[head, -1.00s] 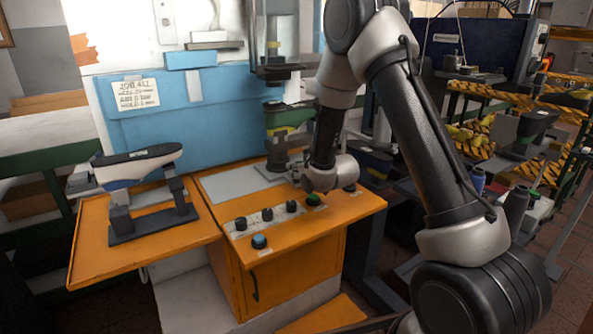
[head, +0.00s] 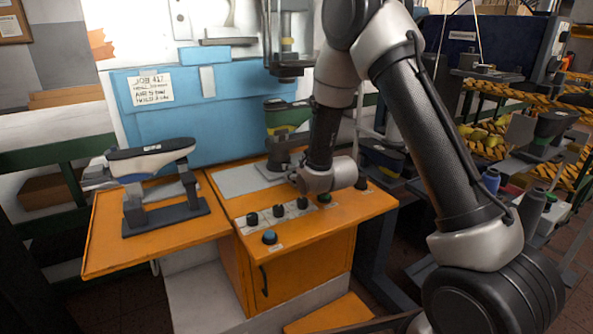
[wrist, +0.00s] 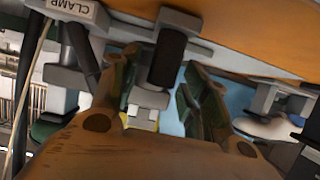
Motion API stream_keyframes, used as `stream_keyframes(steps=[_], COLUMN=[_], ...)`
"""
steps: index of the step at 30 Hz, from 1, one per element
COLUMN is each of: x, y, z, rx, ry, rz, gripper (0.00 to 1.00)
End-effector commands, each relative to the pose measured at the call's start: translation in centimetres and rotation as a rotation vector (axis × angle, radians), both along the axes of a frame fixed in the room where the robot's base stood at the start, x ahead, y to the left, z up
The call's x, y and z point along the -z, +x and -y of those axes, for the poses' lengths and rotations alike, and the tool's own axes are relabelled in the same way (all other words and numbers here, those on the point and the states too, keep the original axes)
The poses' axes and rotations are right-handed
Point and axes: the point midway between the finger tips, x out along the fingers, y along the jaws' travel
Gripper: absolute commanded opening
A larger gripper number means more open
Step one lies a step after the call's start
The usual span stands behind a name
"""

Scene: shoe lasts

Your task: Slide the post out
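In the wrist view a black round post (wrist: 168,58) stands out from a grey block. My gripper (wrist: 161,64) is open, its two fingers spread on either side of the post in this view. I see a gap on the left and little on the right; I cannot tell whether either finger touches it. I cannot tell which part there is the post.
A black-topped last (head: 150,157) lies on a grey stand (head: 165,217) on the left orange shelf. Several knobs and a blue button (head: 269,237) line the bench front. A blue panel (head: 205,118) stands behind. A CLAMP label (wrist: 74,9) shows in the wrist view.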

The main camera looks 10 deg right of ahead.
Motion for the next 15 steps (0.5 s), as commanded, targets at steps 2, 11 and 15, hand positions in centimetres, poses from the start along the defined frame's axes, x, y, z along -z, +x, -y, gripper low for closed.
stream_keyframes(steps=[2, 11, 15], x=[0.0, -0.8, -1.8], y=[0.0, -1.8, -4.1], z=[0.0, 0.6, 1.3], rx=[0.000, 0.000, 0.000], ry=[0.000, 0.000, 0.000], rz=[0.000, -0.001, 0.000], gripper=[0.46, 0.46, 0.46])
